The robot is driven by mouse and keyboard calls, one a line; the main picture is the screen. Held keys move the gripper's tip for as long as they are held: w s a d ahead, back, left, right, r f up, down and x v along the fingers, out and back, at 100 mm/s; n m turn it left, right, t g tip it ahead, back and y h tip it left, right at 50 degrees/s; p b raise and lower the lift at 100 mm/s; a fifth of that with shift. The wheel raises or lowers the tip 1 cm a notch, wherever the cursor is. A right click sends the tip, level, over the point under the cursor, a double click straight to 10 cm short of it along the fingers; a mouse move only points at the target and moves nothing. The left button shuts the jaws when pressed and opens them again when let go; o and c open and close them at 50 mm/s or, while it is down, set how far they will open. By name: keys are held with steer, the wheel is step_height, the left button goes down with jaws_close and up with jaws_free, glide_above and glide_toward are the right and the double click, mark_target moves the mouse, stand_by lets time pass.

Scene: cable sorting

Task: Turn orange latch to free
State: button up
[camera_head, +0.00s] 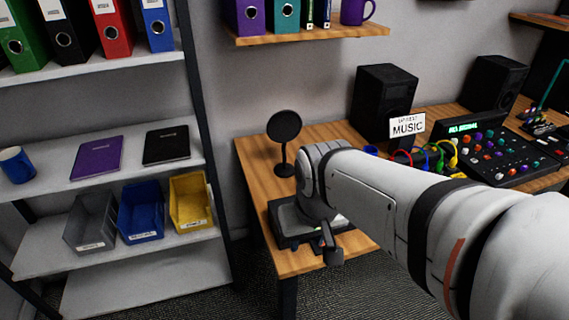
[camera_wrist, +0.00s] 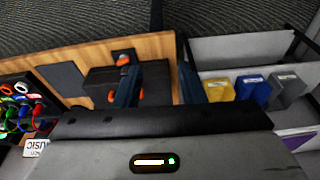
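Orange parts, which look like the latch, show in the wrist view: one (camera_wrist: 122,60) near the desk's front edge and another (camera_wrist: 112,97) lower down. They sit on or beside a dark box (camera_wrist: 98,78) on the wooden desk. Which orange part is the latch, and how it is turned, I cannot tell. My gripper (camera_wrist: 160,85) has its two dark fingers apart with nothing clearly between them. The left finger overlaps the box and hides part of it. In the head view my gripper (camera_head: 330,245) hangs over the desk's near left end, and my arm hides the orange parts.
On the desk (camera_head: 258,165) stand a round black pop filter (camera_head: 284,128), speakers (camera_head: 383,95), a MUSIC sign (camera_head: 407,126), coloured cables (camera_head: 440,155) and a mixer (camera_head: 500,150). A shelf at left holds grey, blue (camera_head: 141,210) and yellow (camera_head: 190,203) bins.

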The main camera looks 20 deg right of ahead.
steer(key=shift+o, duration=0.2)
steer(key=shift+s, duration=0.1)
steer(key=shift+o, duration=1.5)
steer(key=shift+w+d, duration=0.1)
steer(key=shift+w, duration=0.4)
steer(key=shift+o, duration=0.7)
steer(key=w+d+f+n+g+p, duration=0.1)
steer(key=w+d+f+p, duration=0.2)
steer(key=w, duration=0.4)
steer(key=shift+w+d+f+n, duration=0.2)
steer(key=shift+w+d+n, duration=0.1)
steer(key=shift+d, duration=0.15)
steer(key=shift+n+g, duration=0.7)
steer(key=shift+n, duration=0.2)
steer(key=w+d+f+p, duration=0.1)
steer(key=d+f, duration=0.1)
steer(key=f, duration=0.1)
steer(key=w+d+f+p, duration=0.1)
steer(key=w+d+f, duration=0.1)
steer(key=f, duration=0.1)
steer(key=w+d+f+p, duration=0.1)
steer(key=w+d+f, duration=0.1)
steer(key=f, duration=0.1)
steer(key=shift+d, duration=0.4)
step_height(320, 180, down, 8)
steer(key=shift+w+d+f, duration=0.1)
steer(key=shift+f, duration=0.05)
steer(key=c, duration=1)
